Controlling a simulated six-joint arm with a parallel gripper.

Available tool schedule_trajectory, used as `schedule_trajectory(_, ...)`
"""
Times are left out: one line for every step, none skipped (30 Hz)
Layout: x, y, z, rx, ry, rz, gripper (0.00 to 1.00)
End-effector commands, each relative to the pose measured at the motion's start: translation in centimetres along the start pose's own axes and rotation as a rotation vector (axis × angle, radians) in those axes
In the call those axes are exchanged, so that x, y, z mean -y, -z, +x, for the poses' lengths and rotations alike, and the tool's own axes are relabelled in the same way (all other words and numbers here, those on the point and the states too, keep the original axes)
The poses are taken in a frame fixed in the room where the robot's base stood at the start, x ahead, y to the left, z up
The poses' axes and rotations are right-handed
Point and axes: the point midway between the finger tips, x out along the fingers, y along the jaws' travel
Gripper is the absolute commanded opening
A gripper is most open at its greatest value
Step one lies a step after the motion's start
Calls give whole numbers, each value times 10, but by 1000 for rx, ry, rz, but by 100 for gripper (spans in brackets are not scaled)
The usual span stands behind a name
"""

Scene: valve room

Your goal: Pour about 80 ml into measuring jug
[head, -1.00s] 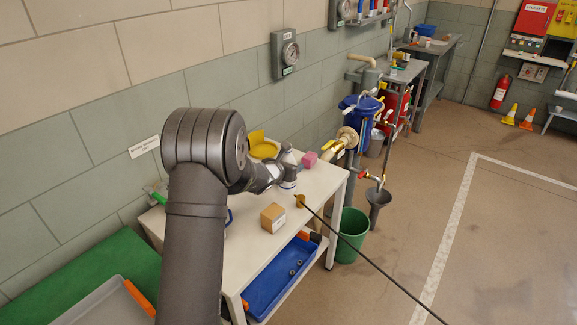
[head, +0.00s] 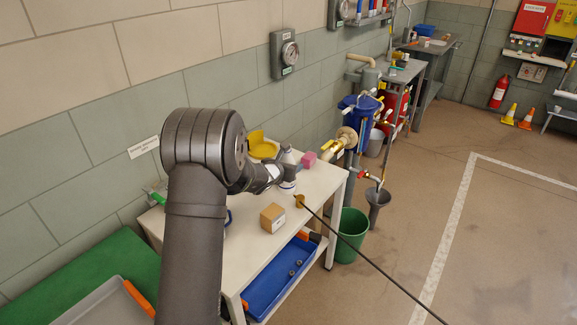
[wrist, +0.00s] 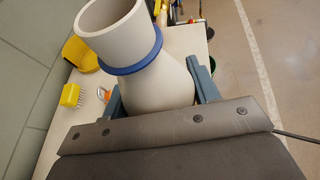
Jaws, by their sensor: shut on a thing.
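My gripper (wrist: 160,92) is shut on a pale, wide-mouthed bottle (wrist: 155,85) with a blue ring around its neck. In the wrist view the bottle's mouth points to the upper left and its lower part is hidden behind the gripper. In the head view the bottle (head: 288,186) is small and partly covered by my wrist, over the white table (head: 318,190). I cannot make out a measuring jug. A blue edge (head: 228,216) shows beside my arm, mostly hidden, and I cannot tell what it belongs to.
A cardboard box (head: 272,217) stands near the table's front edge, with a pink block (head: 308,159) towards the far end. A yellow container (head: 262,149) is by the wall. A brass valve (head: 343,139) is beyond the table.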

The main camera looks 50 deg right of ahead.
Motion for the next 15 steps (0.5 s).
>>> schedule_trajectory(0,-1,0,1,0,0,25)
schedule_trajectory(0,-1,0,1,0,0,25)
schedule_trajectory(0,-1,0,1,0,0,25)
schedule_trajectory(0,-1,0,1,0,0,25)
schedule_trajectory(0,-1,0,1,0,0,25)
schedule_trajectory(0,-2,0,2,0,0,25)
schedule_trajectory(0,-2,-1,2,0,0,25)
schedule_trajectory(0,-4,-1,2,0,0,25)
schedule_trajectory(0,-6,-2,2,0,0,25)
schedule_trajectory(0,-8,-3,2,0,1,25)
schedule_trajectory(0,-11,-4,3,0,2,25)
schedule_trajectory(0,-16,-6,4,0,1,25)
schedule_trajectory(0,-20,-8,4,0,2,25)
schedule_trajectory(0,-24,-9,5,0,3,25)
schedule_trajectory(0,-28,-11,4,0,2,25)
